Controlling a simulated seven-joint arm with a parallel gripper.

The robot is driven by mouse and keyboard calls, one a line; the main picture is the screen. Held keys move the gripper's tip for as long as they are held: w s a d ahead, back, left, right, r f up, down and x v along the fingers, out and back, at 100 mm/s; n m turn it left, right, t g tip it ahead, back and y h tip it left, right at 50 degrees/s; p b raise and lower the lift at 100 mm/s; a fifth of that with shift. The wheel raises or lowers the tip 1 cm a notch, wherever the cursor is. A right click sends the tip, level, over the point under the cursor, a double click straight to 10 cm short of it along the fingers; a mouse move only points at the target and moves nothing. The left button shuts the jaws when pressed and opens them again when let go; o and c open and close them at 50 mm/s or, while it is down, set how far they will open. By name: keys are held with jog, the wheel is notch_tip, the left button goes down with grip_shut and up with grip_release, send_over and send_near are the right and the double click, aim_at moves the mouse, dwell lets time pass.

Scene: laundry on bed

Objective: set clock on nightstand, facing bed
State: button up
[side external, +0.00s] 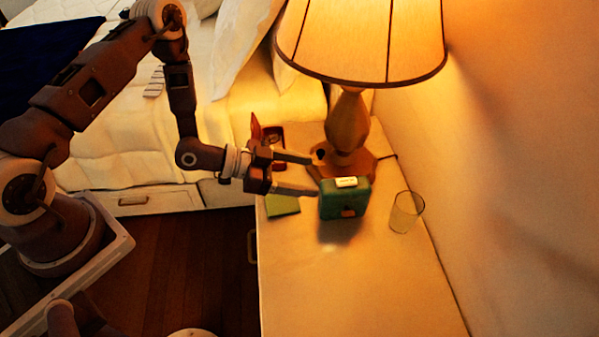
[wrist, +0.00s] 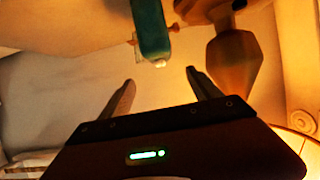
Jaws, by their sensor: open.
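The clock is a small green box (side external: 345,203) with a pale piece on top and an orange patch low on the side toward the camera. It stands upright on the nightstand (side external: 340,290), just beyond my fingertips. I cannot make out its dial. My gripper (side external: 313,175) is open and empty, reaching right over the nightstand, with the clock to the right of its nearer finger. In the wrist view the clock (wrist: 152,30) shows edge-on at the top, between and just past the open fingers (wrist: 160,77). I cannot tell if any finger touches it.
A lamp (side external: 350,125) stands behind the clock, close to my farther finger. A glass (side external: 407,212) stands to the right. A green flat pad (side external: 282,206) and a reddish open box (side external: 270,135) lie left. The nightstand's front is clear. The bed (side external: 120,150) is behind left.

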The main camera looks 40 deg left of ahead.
jog(key=w+a+r+g+y, duration=0.1)
jog(key=w+a+r+y, duration=0.1)
jog(key=a+r+y, duration=0.65)
jog(key=s+a+r+n+y, duration=0.1)
jog(key=s+a+r+n, duration=0.15)
jog(key=r, duration=0.45)
jog(key=s+a+r+n+y, duration=0.1)
jog(key=s+a+r, duration=0.1)
jog(key=s+r, duration=0.3)
jog(key=s+d+r+n+g, duration=0.1)
jog(key=s+r, duration=0.3)
jog(key=s, duration=0.6)
jog(key=s+d+r+n+g, duration=0.1)
jog(key=s+r+n, duration=0.3)
jog(key=s, duration=0.6)
jog(key=shift+s+d+g+h, duration=0.15)
jog(key=shift+d+g+h, duration=0.2)
jog(key=shift+g+h, duration=0.15)
jog(key=shift+n, duration=0.25)
